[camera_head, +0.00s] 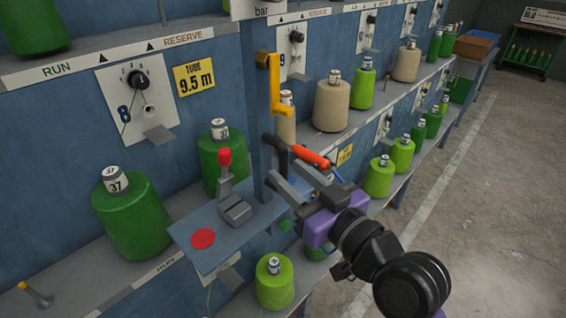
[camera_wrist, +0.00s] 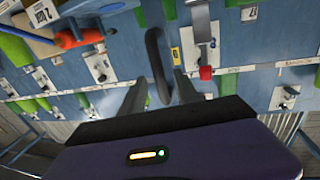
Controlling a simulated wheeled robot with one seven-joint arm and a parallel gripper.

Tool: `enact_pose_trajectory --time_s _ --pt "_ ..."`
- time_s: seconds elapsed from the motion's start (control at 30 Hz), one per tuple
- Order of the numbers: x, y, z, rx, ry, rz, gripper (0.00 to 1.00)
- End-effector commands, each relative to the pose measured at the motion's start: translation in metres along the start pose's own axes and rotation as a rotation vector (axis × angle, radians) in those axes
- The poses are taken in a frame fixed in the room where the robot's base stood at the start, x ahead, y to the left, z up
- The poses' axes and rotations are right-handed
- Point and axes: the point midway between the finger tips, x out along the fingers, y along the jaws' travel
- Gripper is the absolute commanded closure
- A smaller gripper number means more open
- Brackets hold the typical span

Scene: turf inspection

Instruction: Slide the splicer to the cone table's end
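The splicer seems to be the unit with an orange-red cylinder (camera_head: 312,157) and a black loop handle (camera_head: 276,150), beside a blue upright; I cannot be sure of its name. In the wrist view the orange cylinder (camera_wrist: 80,38) is at upper left and the black handle (camera_wrist: 157,66) runs between my fingers. My gripper (camera_head: 290,182) is open, with gaps visible beside the handle; it also shows in the wrist view (camera_wrist: 158,82). Which surface is the cone table is unclear; green and tan cones stand along a long shelf (camera_head: 160,215).
A small blue-grey plate (camera_head: 205,252) with a red disc, a grey block (camera_head: 236,210) and a red-knobbed lever (camera_head: 225,160) juts out left of my gripper. A yellow bracket (camera_head: 274,85) hangs above. Bare floor (camera_head: 480,200) lies to the right.

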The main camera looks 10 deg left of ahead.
Motion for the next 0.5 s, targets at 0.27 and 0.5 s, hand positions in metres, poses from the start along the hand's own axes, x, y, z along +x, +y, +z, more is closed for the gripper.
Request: enact_pose_trajectory --time_s 0.27,0.5 --pt "0.027 0.0 -0.001 -0.001 0.0 0.0 0.62" --pt "0.029 0.0 0.0 0.0 0.001 0.001 0.62"
